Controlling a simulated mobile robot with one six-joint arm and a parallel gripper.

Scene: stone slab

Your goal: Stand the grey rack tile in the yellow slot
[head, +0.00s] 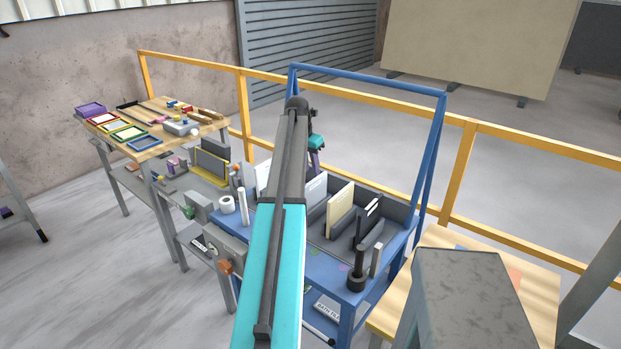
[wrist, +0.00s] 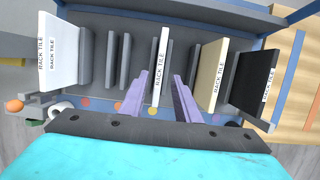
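My gripper (wrist: 160,88) has two purple fingers, spread apart with a gap on each side of a pale grey-white tile (wrist: 162,50) marked RACK TILE. This is the likeliest grey rack tile. It stands upright among the dark grey dividers of the rack, and in the head view it shows just right of my arm (head: 315,188). A yellow dot (wrist: 152,111) marks the front edge by its foot, close to the left finger. The tile's lower part and seating are hidden. In the head view my gripper (head: 316,160) is mostly hidden behind my arm.
A cream tile (wrist: 211,75) and a black tile (wrist: 254,82) stand to the right. A white tile (wrist: 58,50) stands at the left end. Dark dividers (wrist: 118,60) fill the space between. The blue cart frame (head: 435,150) rises behind.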

